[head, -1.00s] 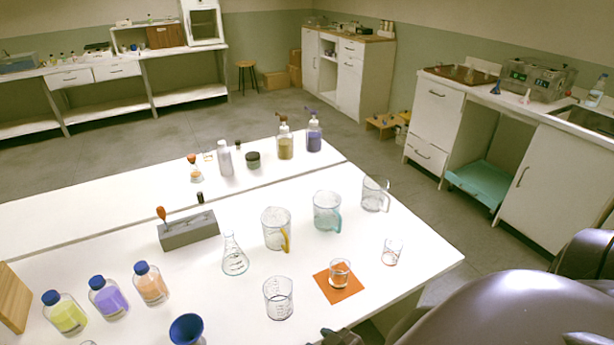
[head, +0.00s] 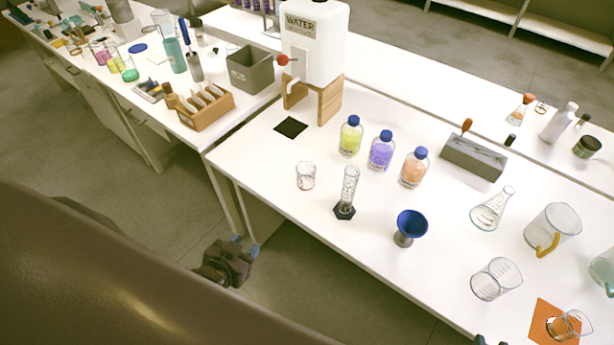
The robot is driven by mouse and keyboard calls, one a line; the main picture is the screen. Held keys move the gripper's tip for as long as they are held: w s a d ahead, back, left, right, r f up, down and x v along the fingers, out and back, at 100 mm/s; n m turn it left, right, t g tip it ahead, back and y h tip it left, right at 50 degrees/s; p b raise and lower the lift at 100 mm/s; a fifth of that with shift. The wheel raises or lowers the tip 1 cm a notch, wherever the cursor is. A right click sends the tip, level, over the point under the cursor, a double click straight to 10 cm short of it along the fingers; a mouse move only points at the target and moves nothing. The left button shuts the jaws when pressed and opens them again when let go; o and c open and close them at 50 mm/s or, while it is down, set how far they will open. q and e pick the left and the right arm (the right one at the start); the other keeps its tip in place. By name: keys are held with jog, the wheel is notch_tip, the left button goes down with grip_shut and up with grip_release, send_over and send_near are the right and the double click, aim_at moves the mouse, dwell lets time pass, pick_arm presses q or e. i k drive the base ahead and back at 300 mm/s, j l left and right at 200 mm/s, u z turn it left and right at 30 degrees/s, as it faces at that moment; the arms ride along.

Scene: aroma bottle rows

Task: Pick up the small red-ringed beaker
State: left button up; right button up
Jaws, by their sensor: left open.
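A small clear beaker (head: 306,176) with a reddish ring low on its glass stands upright near the front edge of the white table, left of a glass measuring cylinder (head: 346,192). My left gripper (head: 245,246) is open and empty. It is beyond the table's front edge, below and to the left of the beaker in the picture, clear of it. A small dark part at the bottom edge looks like the tip of my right gripper (head: 482,341); the rest of it is cut off.
A blue funnel (head: 411,224) stands right of the cylinder. Behind are blue-capped bottles (head: 381,151), a dark square pad (head: 291,127) and a water tank (head: 314,40). Another clear beaker (head: 496,279) is at the right. The table around the red-ringed beaker is clear.

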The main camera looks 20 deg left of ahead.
aim_at(306, 171)
jog(key=k+j, duration=0.1)
jog(key=j, duration=0.95)
jog(key=k+j, duration=0.15)
jog(key=j, duration=0.35)
jog(key=k+j+u, duration=0.1)
jog(key=j, duration=0.4)
